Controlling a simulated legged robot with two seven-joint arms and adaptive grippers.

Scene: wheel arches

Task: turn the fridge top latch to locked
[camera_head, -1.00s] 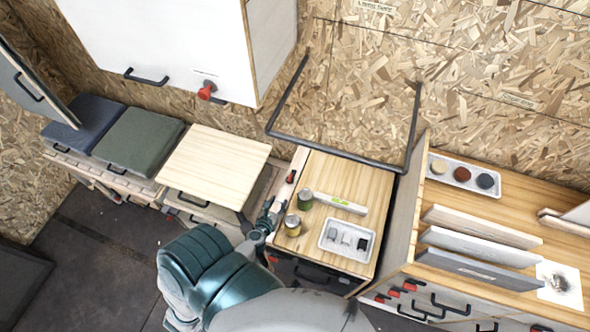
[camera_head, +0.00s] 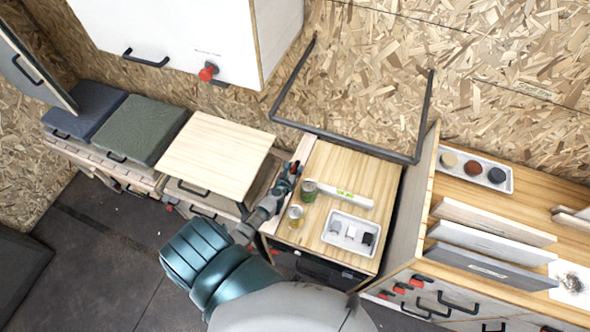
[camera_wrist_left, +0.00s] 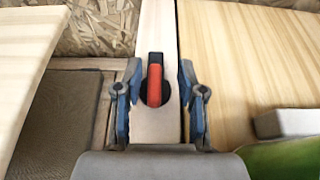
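The top latch (camera_wrist_left: 155,84) has a red handle on a black round base, set on a narrow pale wood strip (camera_wrist_left: 158,30). Its handle points lengthwise along the strip in the left wrist view. My left gripper (camera_wrist_left: 157,95) is open, with one blue finger on each side of the latch; a gap shows between each finger and the handle. I cannot tell which unit is the fridge. My right gripper is not in view.
Two cans (camera_head: 296,212), a level (camera_head: 343,198) and a white tray (camera_head: 340,238) stand on the cabinet top, close to my gripper's right. A raised wooden panel (camera_head: 215,155) is on its left. A black bar frame (camera_head: 345,144) stands behind.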

